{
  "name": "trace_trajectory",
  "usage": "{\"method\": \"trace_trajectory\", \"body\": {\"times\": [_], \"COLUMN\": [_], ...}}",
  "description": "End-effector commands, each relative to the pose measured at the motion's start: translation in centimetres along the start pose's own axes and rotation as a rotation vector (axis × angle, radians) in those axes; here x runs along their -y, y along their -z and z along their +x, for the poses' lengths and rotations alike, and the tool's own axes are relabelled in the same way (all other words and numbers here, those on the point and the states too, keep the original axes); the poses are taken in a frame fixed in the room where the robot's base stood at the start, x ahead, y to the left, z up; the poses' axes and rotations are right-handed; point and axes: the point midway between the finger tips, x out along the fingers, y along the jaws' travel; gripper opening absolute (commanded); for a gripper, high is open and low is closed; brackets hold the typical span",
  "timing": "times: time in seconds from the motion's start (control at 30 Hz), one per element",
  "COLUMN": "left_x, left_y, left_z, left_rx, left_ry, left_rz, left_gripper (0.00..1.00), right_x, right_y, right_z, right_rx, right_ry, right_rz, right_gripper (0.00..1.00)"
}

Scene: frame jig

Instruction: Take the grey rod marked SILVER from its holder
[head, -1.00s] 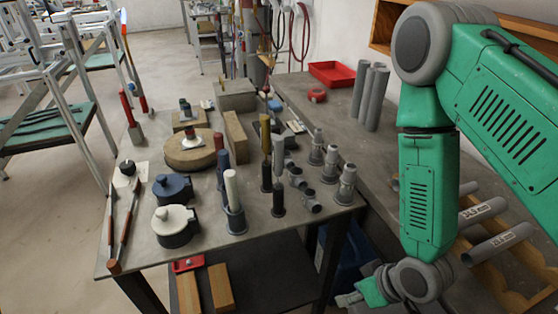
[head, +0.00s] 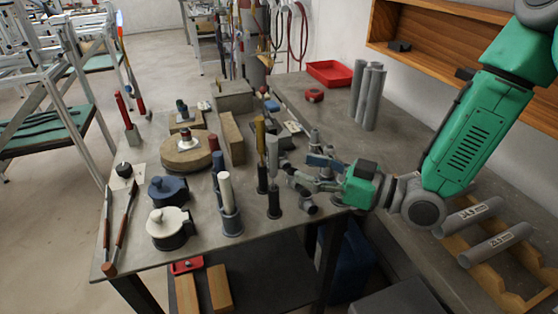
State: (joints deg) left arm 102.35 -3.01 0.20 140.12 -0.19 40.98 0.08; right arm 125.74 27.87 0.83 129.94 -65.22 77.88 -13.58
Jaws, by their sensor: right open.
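A slim grey rod (head: 273,153) stands upright in a dark cylindrical holder (head: 274,204) near the right part of the table; I cannot read any marking on it. My right gripper (head: 289,170) reaches in from the right, roughly level, with its fingers open just right of the grey rod. I cannot tell whether a fingertip touches it. Beside the rod on its left, a yellow rod (head: 260,136) stands in a similar dark holder (head: 262,178). My left gripper is not in view.
A white rod (head: 226,188) in a grey holder, and blue and red rods, stand to the left. Grey pipe fittings (head: 308,204) sit close under the gripper. Two labelled grey tubes (head: 496,244) lie on a wooden rack at right. A red tray (head: 330,73) is at the back.

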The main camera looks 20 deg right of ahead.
Motion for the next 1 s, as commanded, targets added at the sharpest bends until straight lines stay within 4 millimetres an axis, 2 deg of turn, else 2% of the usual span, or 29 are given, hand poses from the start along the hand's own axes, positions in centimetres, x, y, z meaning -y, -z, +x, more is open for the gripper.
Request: {"method": "trace_trajectory", "body": {"times": [0.1, 0.27, 0.5, 0.83, 0.87, 0.9, 0.97, 1.0], "left_x": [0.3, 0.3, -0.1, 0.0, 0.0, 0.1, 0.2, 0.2], "left_y": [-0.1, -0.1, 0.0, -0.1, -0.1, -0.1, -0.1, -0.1], "left_z": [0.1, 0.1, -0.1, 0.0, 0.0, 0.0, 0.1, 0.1], "left_rx": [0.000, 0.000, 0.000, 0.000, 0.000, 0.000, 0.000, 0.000], "left_ry": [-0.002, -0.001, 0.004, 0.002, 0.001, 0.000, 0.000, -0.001], "left_rz": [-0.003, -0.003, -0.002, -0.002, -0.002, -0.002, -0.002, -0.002], "left_gripper": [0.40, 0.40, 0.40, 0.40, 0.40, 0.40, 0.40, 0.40], "right_x": [0.4, 0.4, 0.1, 0.3, 0.4, 0.4, 0.5, 0.5], "right_y": [0.1, 0.1, 0.1, 0.2, 0.2, 0.2, 0.3, 0.3], "right_z": [1.4, 2.6, 5.7, 6.6, 6.7, 6.7, 6.8, 6.8], "right_rx": [0.004, 0.003, 0.000, 0.001, 0.002, 0.002, 0.003, 0.004], "right_ry": [0.004, 0.003, 0.002, 0.001, 0.001, 0.001, 0.001, 0.001], "right_rz": [-0.002, -0.002, 0.003, 0.002, 0.002, 0.001, 0.001, 0.000], "right_gripper": [0.44, 0.44, 0.44, 0.44, 0.37, 0.23, 0.01, 0.00]}}
